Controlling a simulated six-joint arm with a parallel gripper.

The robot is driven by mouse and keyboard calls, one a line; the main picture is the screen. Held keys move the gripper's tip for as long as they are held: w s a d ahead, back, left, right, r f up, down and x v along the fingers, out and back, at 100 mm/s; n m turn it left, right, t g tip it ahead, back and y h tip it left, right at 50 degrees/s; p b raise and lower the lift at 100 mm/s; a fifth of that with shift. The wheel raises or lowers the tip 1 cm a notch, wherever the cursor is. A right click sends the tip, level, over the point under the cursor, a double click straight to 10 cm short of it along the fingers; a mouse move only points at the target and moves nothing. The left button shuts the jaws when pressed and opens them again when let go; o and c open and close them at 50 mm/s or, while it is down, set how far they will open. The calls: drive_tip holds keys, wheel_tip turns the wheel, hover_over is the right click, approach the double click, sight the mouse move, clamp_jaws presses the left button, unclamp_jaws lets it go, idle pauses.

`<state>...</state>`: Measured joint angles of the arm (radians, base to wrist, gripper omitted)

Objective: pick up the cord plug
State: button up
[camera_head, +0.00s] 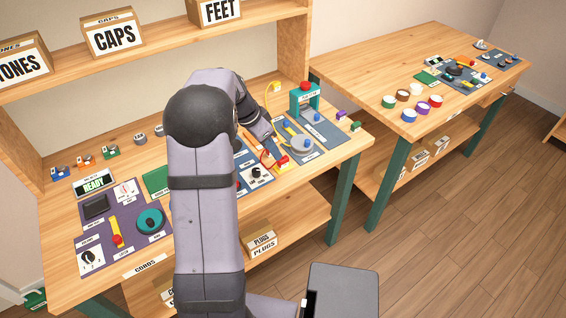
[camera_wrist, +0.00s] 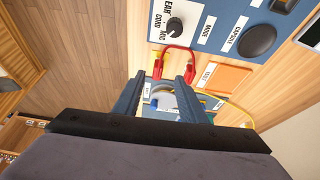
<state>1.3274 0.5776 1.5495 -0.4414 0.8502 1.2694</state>
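A red forked piece (camera_wrist: 178,62), which may be the cord plug, lies just beyond my fingertips in the wrist view, with a thin yellow cord (camera_wrist: 235,106) near it. In the head view a red piece (camera_head: 282,161) lies at the front of the bench, below my gripper's fingers. My gripper (camera_wrist: 161,78) is open, its two blue fingers apart with nothing held between them. A grey disc with a blue knob shows through the gap, farther off. The right finger partly overlaps the red piece. I cannot tell whether they touch.
A teal stand with a red top (camera_head: 305,98) is right of my gripper. A panel with a black dial (camera_head: 257,173) is close by in front. A sign reading READY (camera_head: 94,183) stands at left. A second bench (camera_head: 400,62) is at right.

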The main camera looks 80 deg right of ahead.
sight(281, 160)
drive_tip(key=shift+s+d+r+p+x, duration=0.15)
drive_tip(key=shift+p+x, duration=0.35)
drive_tip(key=shift+x, duration=0.75)
drive_tip(key=shift+s+d+p+x, duration=0.15)
drive_tip(key=shift+p+x, duration=0.4)
drive_tip(key=shift+x, duration=0.7)
drive_tip(key=shift+s+a+r+p+x, duration=0.15)
drive_tip(key=shift+p+x, duration=0.35)
drive_tip(key=shift+x, duration=0.8)
clamp_jaws()
